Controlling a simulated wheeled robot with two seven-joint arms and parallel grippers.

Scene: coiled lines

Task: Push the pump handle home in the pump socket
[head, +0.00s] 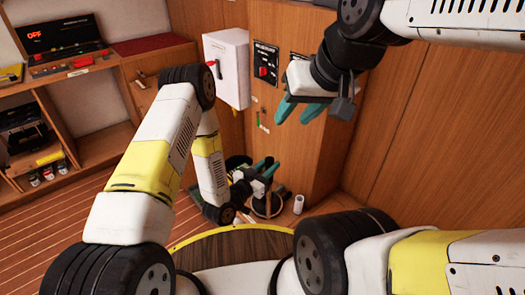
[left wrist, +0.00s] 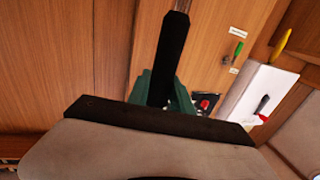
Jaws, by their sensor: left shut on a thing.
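My left gripper (head: 266,166) is low, close to the foot of the wooden cabinet in the head view. In the left wrist view its green fingers (left wrist: 161,98) are shut on the pump handle (left wrist: 168,55), a dark bar with a thin metal rod beyond it. In the head view the handle is too small to make out. A dark round fitting (head: 268,209) on the floor just below the gripper may be the pump socket; the arm partly hides it, and I cannot tell whether the handle is in it. My right gripper (head: 294,113) is open and empty, higher, before the cabinet.
The wooden cabinet (head: 277,65) stands behind both grippers. A white box (head: 227,68) with a lever hangs to its left. A small white cylinder (head: 298,204) stands right of the round fitting. Shelves (head: 104,145) line the left; plank floor lies open before them.

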